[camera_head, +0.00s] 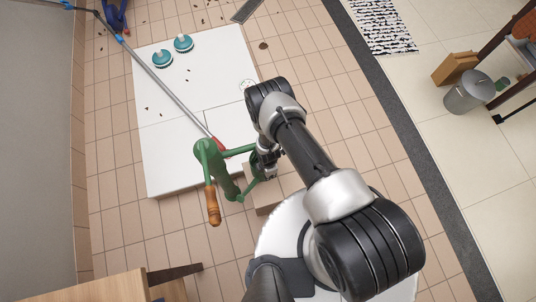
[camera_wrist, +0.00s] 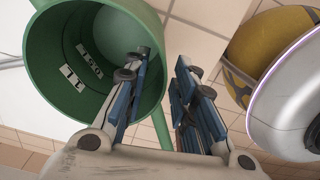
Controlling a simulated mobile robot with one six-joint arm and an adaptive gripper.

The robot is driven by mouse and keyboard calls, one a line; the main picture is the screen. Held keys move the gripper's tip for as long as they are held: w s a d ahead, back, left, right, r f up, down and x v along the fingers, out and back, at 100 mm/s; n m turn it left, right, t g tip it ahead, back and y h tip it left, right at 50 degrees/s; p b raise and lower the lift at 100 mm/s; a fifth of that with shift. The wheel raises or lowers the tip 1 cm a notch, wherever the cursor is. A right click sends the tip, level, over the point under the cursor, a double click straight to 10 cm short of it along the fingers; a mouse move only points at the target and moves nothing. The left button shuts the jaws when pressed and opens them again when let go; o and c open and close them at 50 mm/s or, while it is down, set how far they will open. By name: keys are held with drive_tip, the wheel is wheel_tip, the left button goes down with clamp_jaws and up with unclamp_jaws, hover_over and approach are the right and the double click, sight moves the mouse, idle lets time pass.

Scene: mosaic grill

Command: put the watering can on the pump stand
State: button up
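A green hand pump (camera_head: 207,152) with a wooden handle (camera_head: 213,205) stands at the front of the white platform in the head view. A tan block (camera_head: 265,198), perhaps its stand, shows beside it. A green can with measure marks inside, apparently the watering can (camera_wrist: 80,55), opens toward the wrist camera at upper left. My gripper (camera_wrist: 163,62) has its blue-padded fingers apart. The left finger overlaps the can's mouth, the right is outside its rim. A thin green strip (camera_wrist: 161,128) runs between the fingers; contact is unclear. In the head view my arm mostly hides the can.
The white platform (camera_head: 160,110) holds two teal round objects (camera_head: 183,43). A long grey pole (camera_head: 165,85) lies across it.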

wheel_tip(320, 180, up, 9)
drive_tip(key=p, duration=0.3)
drive_tip(key=shift+r, duration=0.15)
drive_tip(key=shift+s, duration=0.1)
